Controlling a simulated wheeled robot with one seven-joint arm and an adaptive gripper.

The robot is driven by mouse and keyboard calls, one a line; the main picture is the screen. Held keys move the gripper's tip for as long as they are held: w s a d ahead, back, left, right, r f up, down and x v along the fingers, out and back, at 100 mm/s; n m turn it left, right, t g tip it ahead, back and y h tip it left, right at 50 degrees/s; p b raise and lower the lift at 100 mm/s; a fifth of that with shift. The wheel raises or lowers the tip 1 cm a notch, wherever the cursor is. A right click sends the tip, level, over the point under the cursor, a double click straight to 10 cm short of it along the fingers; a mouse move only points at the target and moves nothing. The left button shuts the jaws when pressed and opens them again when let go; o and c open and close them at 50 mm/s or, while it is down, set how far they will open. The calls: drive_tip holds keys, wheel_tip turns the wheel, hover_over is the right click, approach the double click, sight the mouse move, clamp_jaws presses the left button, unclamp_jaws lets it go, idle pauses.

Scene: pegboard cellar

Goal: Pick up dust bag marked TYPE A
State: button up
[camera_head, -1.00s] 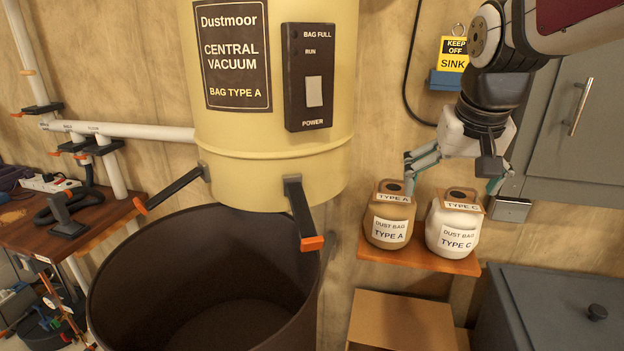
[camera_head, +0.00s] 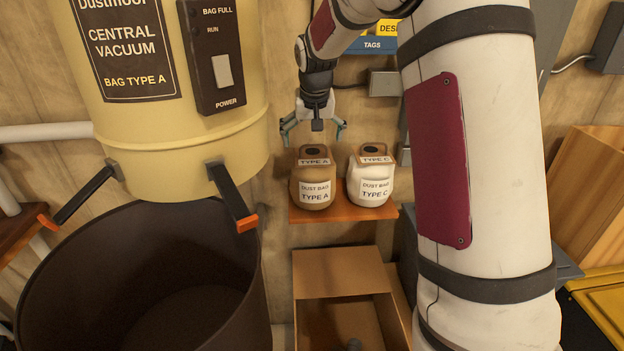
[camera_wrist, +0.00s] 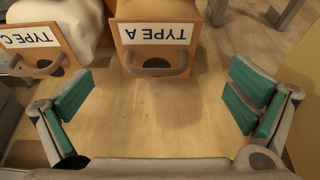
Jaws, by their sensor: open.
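The brown dust bag marked TYPE A (camera_head: 313,184) stands upright on the left of a small wooden wall shelf (camera_head: 340,215). A white dust bag marked TYPE C (camera_head: 371,182) stands close on its right. My gripper (camera_head: 313,133) is open and empty, above the TYPE A bag and apart from it in the head view. In the wrist view the TYPE A bag's card collar and grey handle (camera_wrist: 155,68) show at the top middle, ahead of my spread fingers (camera_wrist: 160,105). The TYPE C collar (camera_wrist: 40,45) lies at the top left.
The cream vacuum canister (camera_head: 175,90) with its latches (camera_head: 232,197) hangs at left over a large dark open bin (camera_head: 150,280). An open cardboard box (camera_head: 345,275) stands below the shelf. My arm hides much of the right side.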

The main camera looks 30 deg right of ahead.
sight(313, 156)
drive_tip(key=shift+d+p+x, duration=0.15)
drive_tip(key=shift+p+x, duration=0.15)
drive_tip(key=shift+x, duration=1.4)
drive_tip(key=shift+d+p+x, duration=0.15)
drive_tip(key=shift+p+x, duration=0.15)
drive_tip(key=shift+x, duration=1.4)
drive_tip(key=shift+w+r, duration=0.1)
drive_tip(key=shift+w, duration=0.1)
drive_tip(key=c, duration=1.4)
drive_tip(key=shift+r, duration=0.1)
